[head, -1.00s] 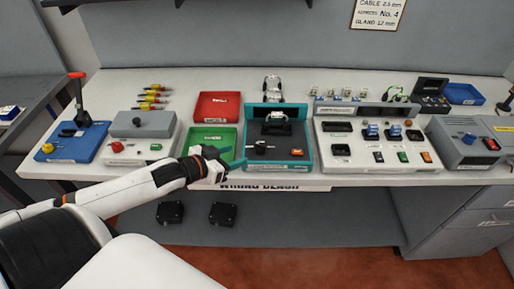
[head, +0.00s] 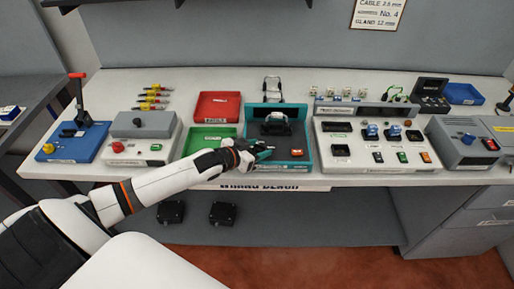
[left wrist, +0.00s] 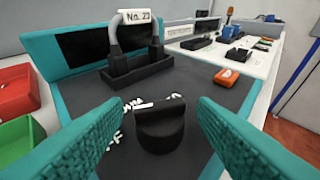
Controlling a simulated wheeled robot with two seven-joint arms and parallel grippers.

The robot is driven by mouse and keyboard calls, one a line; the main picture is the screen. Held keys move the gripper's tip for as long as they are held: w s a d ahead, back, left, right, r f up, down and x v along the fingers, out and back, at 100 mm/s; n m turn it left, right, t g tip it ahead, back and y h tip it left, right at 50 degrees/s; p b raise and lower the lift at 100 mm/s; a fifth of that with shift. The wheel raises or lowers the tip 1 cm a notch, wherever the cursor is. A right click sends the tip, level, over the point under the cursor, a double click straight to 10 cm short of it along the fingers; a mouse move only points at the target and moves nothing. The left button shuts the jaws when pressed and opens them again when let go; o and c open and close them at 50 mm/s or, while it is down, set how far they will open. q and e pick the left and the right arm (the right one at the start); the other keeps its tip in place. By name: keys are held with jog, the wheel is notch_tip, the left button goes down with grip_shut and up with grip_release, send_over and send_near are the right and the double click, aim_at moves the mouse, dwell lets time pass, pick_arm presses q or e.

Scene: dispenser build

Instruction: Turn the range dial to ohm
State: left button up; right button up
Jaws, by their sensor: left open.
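The range dial (left wrist: 160,125) is a black round knob with a raised grip bar, on the dark face of a teal-framed tester (left wrist: 85,85). White markings sit around the dial, too blurred and covered to read. In the left wrist view my left gripper (left wrist: 165,130) is open, with one teal finger on each side of the dial and no clear contact. In the head view the tester (head: 305,140) stands mid-bench, and my left gripper (head: 258,152) reaches over its front left, hiding the dial. My right gripper is not in view.
On the tester are a black holder with a "No. 23" tag (left wrist: 133,17) and an orange-red switch (left wrist: 226,77). Green (head: 211,133) and red (head: 217,106) trays lie left of it. A white switch panel (head: 350,165) stands close on its right.

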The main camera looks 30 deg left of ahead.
pick_arm(q)
jog(key=c, duration=0.9)
jog(key=shift+c, duration=0.2)
